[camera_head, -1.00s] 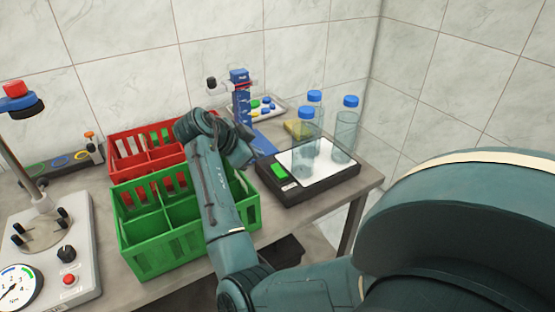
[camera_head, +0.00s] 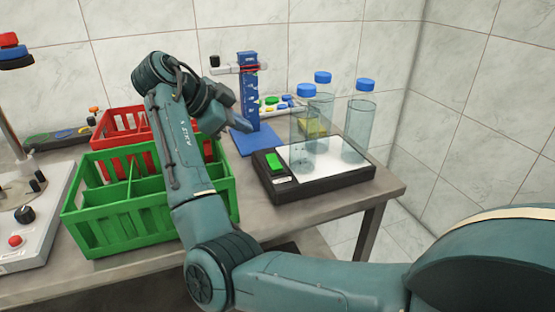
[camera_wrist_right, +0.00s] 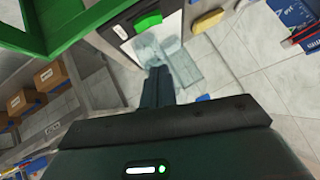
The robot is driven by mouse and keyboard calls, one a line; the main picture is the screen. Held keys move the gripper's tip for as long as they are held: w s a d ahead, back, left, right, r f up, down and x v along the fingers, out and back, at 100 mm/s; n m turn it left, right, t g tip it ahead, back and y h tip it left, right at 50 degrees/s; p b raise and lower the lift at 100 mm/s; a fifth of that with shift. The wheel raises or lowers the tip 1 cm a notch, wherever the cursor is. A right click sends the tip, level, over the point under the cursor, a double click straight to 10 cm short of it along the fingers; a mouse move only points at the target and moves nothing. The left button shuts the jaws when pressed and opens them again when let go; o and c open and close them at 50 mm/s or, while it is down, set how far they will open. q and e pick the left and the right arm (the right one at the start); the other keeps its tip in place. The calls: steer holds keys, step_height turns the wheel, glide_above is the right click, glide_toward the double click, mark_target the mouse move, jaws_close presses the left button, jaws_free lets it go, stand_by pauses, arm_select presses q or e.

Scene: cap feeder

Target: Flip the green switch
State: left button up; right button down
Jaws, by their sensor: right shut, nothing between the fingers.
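The green switch (camera_head: 274,162) sits on the left end of a black device (camera_head: 330,187) with a white plate. It also shows near the top of the right wrist view (camera_wrist_right: 148,22), on the device's edge. My right gripper (camera_head: 228,122) is above and to the left of the switch in the head view, apart from it. In the right wrist view its fingers (camera_wrist_right: 158,85) are together and empty, with the switch beyond their tips. My left gripper is in neither view.
A blue stand (camera_head: 247,95) is behind the device. A green crate (camera_head: 150,210) and a red crate (camera_head: 120,125) lie to the left, under my arm. The table's front right corner is bare.

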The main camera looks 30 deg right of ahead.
stand_by(0.4)
glide_above(269, 162)
steer(key=s, duration=0.1)
steer(key=f+b, duration=0.1)
steer(key=f, duration=0.6)
steer(key=shift+s, duration=0.2)
steer(key=shift+w+a+f, duration=0.1)
steer(key=shift+w+f, duration=0.15)
steer(key=shift+f, duration=0.3)
steer(key=shift+w+f, duration=0.2)
steer(key=shift+f, duration=0.35)
steer(key=shift+w+f, duration=0.2)
steer(key=shift+f, duration=0.4)
